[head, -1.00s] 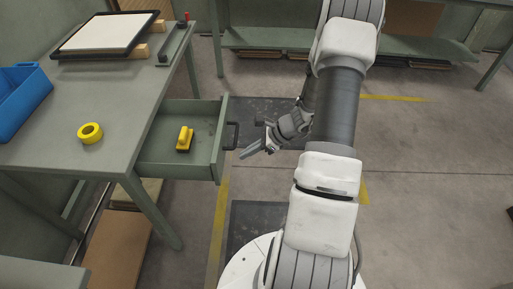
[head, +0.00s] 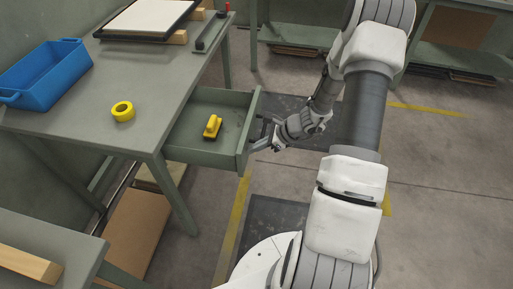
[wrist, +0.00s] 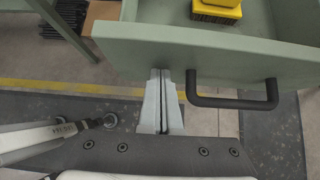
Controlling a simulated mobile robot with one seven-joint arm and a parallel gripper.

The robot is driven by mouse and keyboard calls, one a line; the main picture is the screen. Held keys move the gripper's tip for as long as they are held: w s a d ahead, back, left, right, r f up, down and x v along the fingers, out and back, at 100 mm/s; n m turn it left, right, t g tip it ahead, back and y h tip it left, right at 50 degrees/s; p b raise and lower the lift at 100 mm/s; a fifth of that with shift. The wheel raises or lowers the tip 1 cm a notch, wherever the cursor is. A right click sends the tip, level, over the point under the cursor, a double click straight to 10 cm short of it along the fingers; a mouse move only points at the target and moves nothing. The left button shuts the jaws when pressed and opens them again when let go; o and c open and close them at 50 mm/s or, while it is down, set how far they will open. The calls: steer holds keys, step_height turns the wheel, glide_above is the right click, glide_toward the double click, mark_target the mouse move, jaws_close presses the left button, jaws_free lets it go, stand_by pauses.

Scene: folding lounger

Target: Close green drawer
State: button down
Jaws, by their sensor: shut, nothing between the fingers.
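The green drawer (head: 243,143) is pulled out from the green workbench (head: 150,143) in the head view. A yellow-and-black tool (head: 212,127) lies inside it. In the wrist view the drawer front (wrist: 150,48) spans the top, with a black bar handle (wrist: 232,102) at its right; the yellow tool (wrist: 217,10) shows beyond the front. My gripper (head: 256,147) is shut and empty, at the drawer's outer face. In the wrist view its fingertips (wrist: 168,72) meet the lower edge of the front, left of the handle. I cannot tell whether they touch it.
On the workbench are a blue bin (head: 45,75), a yellow tape roll (head: 123,111) and a framed white panel (head: 148,17). A cardboard box (head: 140,235) stands beneath. Another table (head: 40,238) is at the lower left. The floor on the right is clear.

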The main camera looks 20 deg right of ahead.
steer(key=w+a+b, duration=0.1)
steer(key=w+a, duration=0.3)
steer(key=a, duration=0.3)
steer(key=w+a, duration=0.5)
steer(key=a, duration=0.2)
steer(key=w+a+b, duration=0.1)
steer(key=w+a, duration=0.4)
steer(key=a, duration=0.2)
steer(key=shift+w+b, duration=0.1)
steer(key=shift+b, duration=0.25)
steer(key=shift+d, duration=0.1)
